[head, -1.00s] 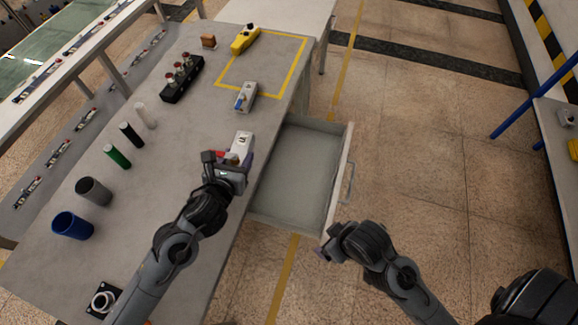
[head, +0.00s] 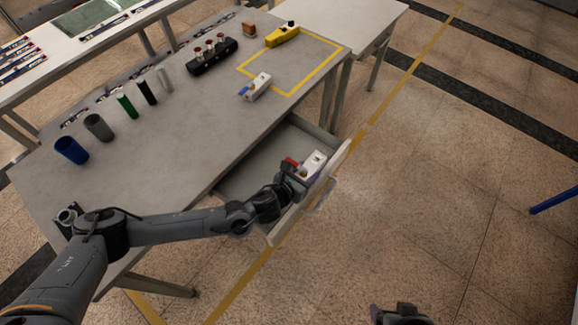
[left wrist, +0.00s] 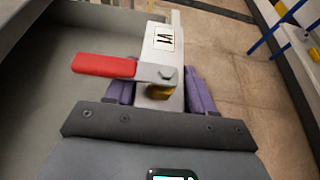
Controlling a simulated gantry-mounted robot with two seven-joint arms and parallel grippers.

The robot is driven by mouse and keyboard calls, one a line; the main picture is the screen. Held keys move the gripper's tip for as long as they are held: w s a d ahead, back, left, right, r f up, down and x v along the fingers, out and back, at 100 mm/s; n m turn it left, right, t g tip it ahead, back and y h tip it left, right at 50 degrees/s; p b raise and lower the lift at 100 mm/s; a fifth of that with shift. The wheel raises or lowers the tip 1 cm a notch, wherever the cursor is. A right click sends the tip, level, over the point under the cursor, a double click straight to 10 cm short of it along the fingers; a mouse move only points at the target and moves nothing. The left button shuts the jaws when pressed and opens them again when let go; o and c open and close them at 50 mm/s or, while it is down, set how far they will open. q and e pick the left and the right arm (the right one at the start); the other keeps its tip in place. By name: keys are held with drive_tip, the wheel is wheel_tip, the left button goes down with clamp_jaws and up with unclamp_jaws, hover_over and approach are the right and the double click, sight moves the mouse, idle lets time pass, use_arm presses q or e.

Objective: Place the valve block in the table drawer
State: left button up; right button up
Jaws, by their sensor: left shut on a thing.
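My left gripper (head: 298,173) is shut on a white valve block (head: 314,163) with a red lever. In the head view the block shows over the front part of the open table drawer (head: 250,165), close to its front panel; its height above the floor of the drawer is hard to tell. In the left wrist view purple finger pads hold the block (left wrist: 162,50) from both sides, and the red lever (left wrist: 103,65) points left over the grey drawer interior (left wrist: 62,50). My right gripper (head: 400,314) is partly cut off at the bottom edge, its fingers unclear.
A similar block with a blue lever (head: 256,88) lies on the table (head: 200,120). A yellow device (head: 282,36), a black unit with knobs (head: 211,57) and several cylinders stand farther back. The visible drawer floor is empty. Open floor (head: 430,190) lies right of the drawer.

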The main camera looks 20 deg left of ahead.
use_arm(q)
drive_tip(key=w+a+f, duration=0.2)
drive_tip(key=a, duration=0.1)
drive_tip(key=w+a+f+b, duration=0.1)
drive_tip(key=w+a+f, duration=0.1)
drive_tip(key=a, duration=0.1)
drive_tip(key=w+a+f+b, duration=0.1)
drive_tip(key=w+a+f, duration=0.1)
drive_tip(key=a, duration=0.2)
drive_tip(key=shift+f, duration=0.2)
drive_tip(key=shift+f+b, duration=0.4)
drive_tip(key=shift+f, duration=0.1)
drive_tip(key=shift+s+f+b, duration=0.1)
drive_tip(key=shift+f+b, duration=0.45)
drive_tip(key=shift+f, duration=0.95)
use_arm(e)
drive_tip(key=f, duration=0.4)
drive_tip(key=shift+w+a, duration=0.1)
drive_tip(key=shift+a, duration=0.2)
use_arm(q)
drive_tip(key=shift+f, duration=0.15)
drive_tip(key=o, duration=1.3)
use_arm(e)
drive_tip(key=shift+a+f, duration=0.1)
